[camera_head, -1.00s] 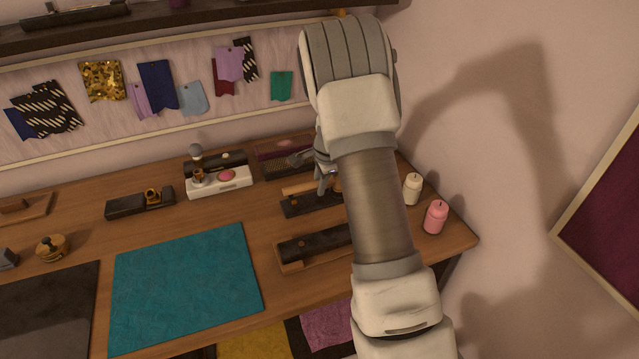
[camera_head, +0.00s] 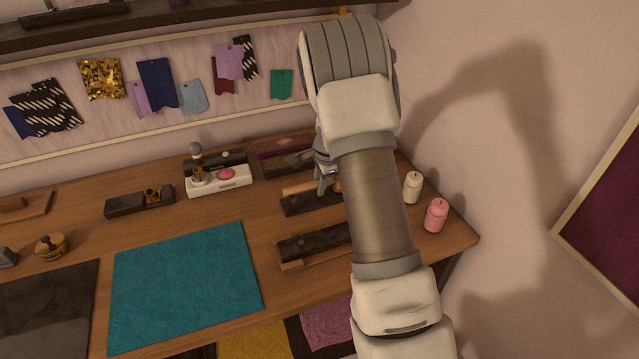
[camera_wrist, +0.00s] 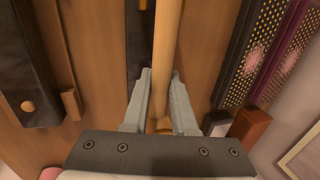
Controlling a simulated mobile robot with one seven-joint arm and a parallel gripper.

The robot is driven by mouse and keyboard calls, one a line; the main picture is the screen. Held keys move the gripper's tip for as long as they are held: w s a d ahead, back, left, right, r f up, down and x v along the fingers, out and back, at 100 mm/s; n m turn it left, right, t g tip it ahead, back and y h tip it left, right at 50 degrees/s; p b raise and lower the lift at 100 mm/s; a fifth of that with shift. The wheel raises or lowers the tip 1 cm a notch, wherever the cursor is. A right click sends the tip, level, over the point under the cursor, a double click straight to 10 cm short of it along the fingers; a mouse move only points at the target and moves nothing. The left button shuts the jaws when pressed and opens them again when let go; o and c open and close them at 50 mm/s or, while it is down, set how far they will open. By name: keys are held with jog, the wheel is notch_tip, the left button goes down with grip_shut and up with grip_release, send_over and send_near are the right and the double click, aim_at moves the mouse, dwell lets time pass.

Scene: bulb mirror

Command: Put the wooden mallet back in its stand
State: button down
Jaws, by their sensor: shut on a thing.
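The wooden mallet's pale handle (camera_head: 298,187) lies level over a dark stand (camera_head: 303,205) towards the back right of the table. My gripper (camera_head: 327,180) is shut on the mallet near the right end of the visible handle. In the wrist view, the handle (camera_wrist: 168,45) runs up the picture from between my two fingers (camera_wrist: 160,95). The dark stand (camera_wrist: 140,55) shows beneath it, slightly left of the handle. I cannot tell whether the mallet touches the stand. The mallet's head is mostly hidden by my gripper and arm.
A long dark piece on a wooden base (camera_head: 315,242) lies in front of the stand. A white candle (camera_head: 412,187) and a pink candle (camera_head: 436,215) stand to the right. A teal mat (camera_head: 185,285) lies front left.

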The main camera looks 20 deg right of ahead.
jog(key=shift+f+b, duration=0.35)
jog(key=shift+f, duration=0.25)
jog(key=c, duration=0.6)
grip_release()
jog(key=shift+c, duration=0.2)
